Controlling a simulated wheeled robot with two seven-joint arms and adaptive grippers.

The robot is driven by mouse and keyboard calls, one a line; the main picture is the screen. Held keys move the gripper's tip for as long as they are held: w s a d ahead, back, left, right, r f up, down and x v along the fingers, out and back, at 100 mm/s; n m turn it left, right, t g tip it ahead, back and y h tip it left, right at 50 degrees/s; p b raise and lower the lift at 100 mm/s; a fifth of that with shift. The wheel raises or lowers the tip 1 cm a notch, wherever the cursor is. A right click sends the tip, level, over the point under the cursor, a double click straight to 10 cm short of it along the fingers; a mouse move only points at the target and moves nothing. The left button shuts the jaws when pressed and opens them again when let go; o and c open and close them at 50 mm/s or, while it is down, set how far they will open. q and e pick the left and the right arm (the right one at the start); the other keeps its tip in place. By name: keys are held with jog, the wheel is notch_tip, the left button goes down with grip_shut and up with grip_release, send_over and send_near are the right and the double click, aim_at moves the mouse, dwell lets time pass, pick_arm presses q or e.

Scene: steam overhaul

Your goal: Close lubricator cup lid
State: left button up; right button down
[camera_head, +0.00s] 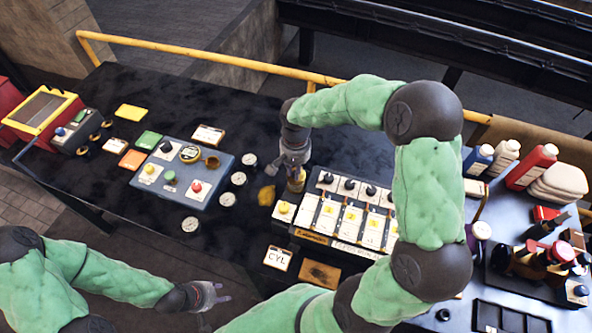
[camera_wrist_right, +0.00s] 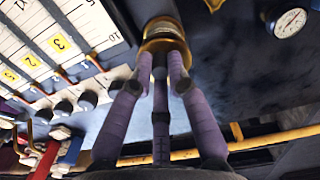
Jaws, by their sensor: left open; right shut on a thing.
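The lubricator (camera_head: 345,205) is a pale box with numbered columns and a row of dark knobs, at the centre right of the head view. A brass cup (camera_head: 297,185) stands at its far left corner, largely covered by my right gripper (camera_head: 294,168). In the right wrist view the gripper's fingers (camera_wrist_right: 162,80) close together at the brass cup's round rim (camera_wrist_right: 165,28). They are shut on its brass part; whether that is the lid or the rim I cannot tell. The lid's position is hidden. My left gripper (camera_head: 228,297) is open and empty, beyond the table's front edge.
A blue-grey control box (camera_head: 185,175) with coloured buttons sits to the left, with round gauges (camera_head: 238,178) between. Bottles (camera_head: 531,166) crowd the right table. A yellow rail (camera_head: 215,58) runs behind.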

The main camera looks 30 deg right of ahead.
aim_at(293, 180)
jog(key=shift+s+a+f+t+h+b, duration=0.2)
jog(key=shift+t+h+b, duration=0.3)
jog(key=shift+b, duration=0.45)
jog(key=shift+w, duration=0.1)
jog(key=c, duration=1.2)
grip_release()
notch_tip(293, 180, up, 12)
jog(key=shift+s+a, duration=0.35)
